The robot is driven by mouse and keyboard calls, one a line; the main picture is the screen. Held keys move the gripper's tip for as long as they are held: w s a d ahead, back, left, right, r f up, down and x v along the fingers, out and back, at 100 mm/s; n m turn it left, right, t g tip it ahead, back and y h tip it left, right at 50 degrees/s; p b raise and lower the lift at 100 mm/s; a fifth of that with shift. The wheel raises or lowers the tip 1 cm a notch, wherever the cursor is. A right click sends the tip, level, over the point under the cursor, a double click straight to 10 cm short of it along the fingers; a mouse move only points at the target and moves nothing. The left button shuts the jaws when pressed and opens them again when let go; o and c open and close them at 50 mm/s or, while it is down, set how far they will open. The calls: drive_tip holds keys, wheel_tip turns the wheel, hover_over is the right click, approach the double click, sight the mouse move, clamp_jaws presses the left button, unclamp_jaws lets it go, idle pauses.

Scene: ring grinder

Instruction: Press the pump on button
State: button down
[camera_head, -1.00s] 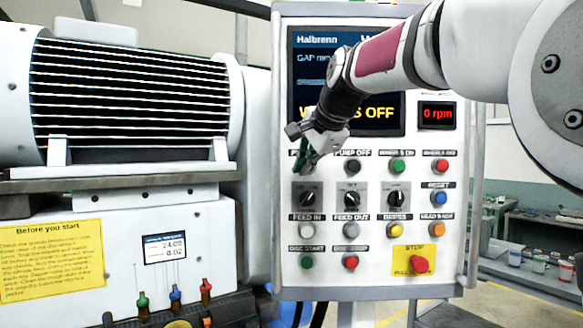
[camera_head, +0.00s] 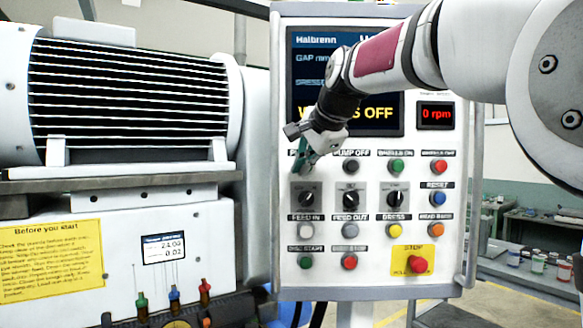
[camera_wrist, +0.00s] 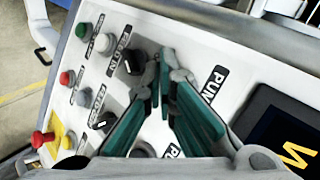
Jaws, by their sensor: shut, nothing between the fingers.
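I cannot tell whether the tips touch the button. The dark pump off button (camera_head: 351,166) is just to the right.
Green (camera_head: 397,166) and red (camera_head: 440,167) wheel buttons continue the top row. More knobs and buttons sit below, with a red stop button (camera_head: 418,264) at lower right. The screen (camera_head: 302,75) is above my gripper. A grinder motor (camera_head: 135,95) stands left.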

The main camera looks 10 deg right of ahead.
drive_tip(key=shift+w, duration=0.1)
drive_tip(key=shift+w+d, duration=0.1)
drive_tip(key=shift+w, duration=0.2)
drive_tip(key=shift+w+d, duration=0.15)
drive_tip(key=shift+w, duration=0.4)
idle(0.8)
drive_tip(key=shift+s, duration=0.1)
drive_tip(key=shift+s+a+p, duration=0.25)
drive_tip(key=shift+s+p, duration=0.25)
drive_tip(key=shift+s, duration=0.35)
drive_tip(key=s+p, duration=0.1)
drive_tip(key=s, duration=0.1)
drive_tip(key=s+a+p, duration=0.1)
drive_tip(key=s, duration=0.2)
drive_tip(key=shift+a+p, duration=0.15)
drive_tip(key=shift+p, duration=0.15)
idle(0.6)
